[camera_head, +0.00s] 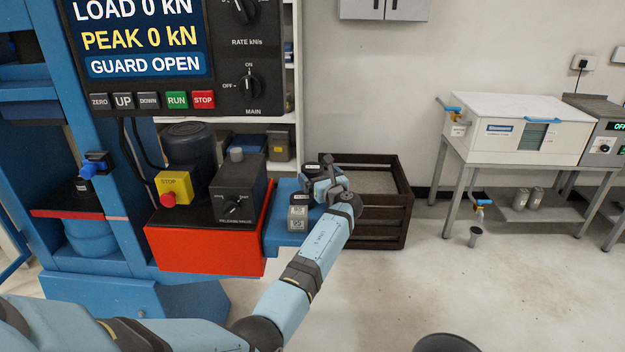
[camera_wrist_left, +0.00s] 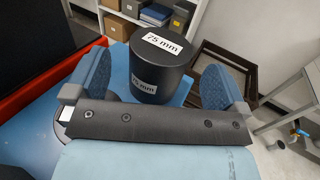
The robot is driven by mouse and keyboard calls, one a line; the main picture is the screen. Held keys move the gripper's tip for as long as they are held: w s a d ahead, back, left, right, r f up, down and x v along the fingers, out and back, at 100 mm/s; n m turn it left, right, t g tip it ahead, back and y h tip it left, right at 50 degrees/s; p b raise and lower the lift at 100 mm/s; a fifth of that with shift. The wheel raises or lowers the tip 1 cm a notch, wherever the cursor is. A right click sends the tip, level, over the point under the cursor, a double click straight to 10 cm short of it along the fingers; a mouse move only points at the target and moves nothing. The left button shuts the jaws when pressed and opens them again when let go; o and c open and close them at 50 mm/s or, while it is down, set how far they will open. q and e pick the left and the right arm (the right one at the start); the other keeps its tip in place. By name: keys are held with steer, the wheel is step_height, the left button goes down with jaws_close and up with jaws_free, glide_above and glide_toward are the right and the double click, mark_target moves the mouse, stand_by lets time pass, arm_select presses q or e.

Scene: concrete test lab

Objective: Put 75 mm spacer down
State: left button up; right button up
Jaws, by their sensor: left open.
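The 75 mm spacer (camera_wrist_left: 158,72) is a dark upright cylinder with white "75 mm" labels on its top and side. In the left wrist view it stands on a blue shelf (camera_wrist_left: 118,68). In the head view the blue shelf (camera_head: 283,238) juts out right of the red box, and the spacer (camera_head: 311,169) is partly hidden by my gripper. My left gripper (camera_head: 328,184) is open. In the wrist view its blue-padded fingers (camera_wrist_left: 158,80) are spread on either side of the spacer, with visible gaps. My right gripper is not in view.
Small grey labelled pieces (camera_head: 297,213) sit at the shelf's front. A red box (camera_head: 200,245) carries a stop button and release valve, left of the shelf. A dark slatted crate (camera_head: 385,215) stands behind and right.

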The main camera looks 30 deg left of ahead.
mark_target(313, 166)
arm_select(q)
steer(key=x, duration=0.4)
steer(key=shift+w+a+b, duration=0.25)
steer(key=shift+a+b, duration=0.05)
steer(key=shift+b, duration=0.05)
steer(key=shift+r, duration=0.1)
steer(key=c, duration=1.8)
steer(key=shift+w+r, duration=0.1)
steer(key=shift+r, duration=0.25)
jaws_close()
steer(key=shift+f, duration=0.1)
step_height(313, 166, up, 20)
steer(key=p, duration=0.3)
steer(key=shift+p, duration=0.3)
